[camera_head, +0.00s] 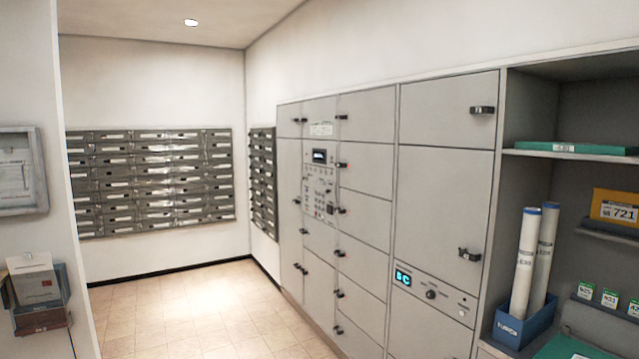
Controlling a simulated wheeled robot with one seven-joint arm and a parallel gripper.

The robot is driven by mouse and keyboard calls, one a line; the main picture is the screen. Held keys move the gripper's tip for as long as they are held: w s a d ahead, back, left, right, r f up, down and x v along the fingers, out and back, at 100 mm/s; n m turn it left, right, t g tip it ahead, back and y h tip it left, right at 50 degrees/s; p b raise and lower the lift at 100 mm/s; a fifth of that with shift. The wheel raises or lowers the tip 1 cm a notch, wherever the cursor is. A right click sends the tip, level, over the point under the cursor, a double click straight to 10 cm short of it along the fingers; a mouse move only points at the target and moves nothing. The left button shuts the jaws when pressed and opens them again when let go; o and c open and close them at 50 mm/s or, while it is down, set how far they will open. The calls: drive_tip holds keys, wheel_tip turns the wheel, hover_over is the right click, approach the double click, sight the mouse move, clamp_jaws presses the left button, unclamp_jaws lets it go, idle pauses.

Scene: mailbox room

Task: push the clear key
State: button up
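A control panel (319,190) is set into the grey locker bank, with a small dark display (319,156) at its top and rows of small keys below. The keys are too small to read, so I cannot tell which one is the clear key. A second panel strip (445,301) sits lower on the wide locker to the right. It has a lit cyan display (403,278), a dark knob (431,294) and small round parts near its right end. My gripper is not in view.
The grey locker bank (366,219) has several doors with dark protruding handles. Open shelves at right hold white rolls in a blue bin (523,325) and a yellow box (614,208). Metal mailboxes (150,180) line the far wall. The tiled floor (205,310) is clear.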

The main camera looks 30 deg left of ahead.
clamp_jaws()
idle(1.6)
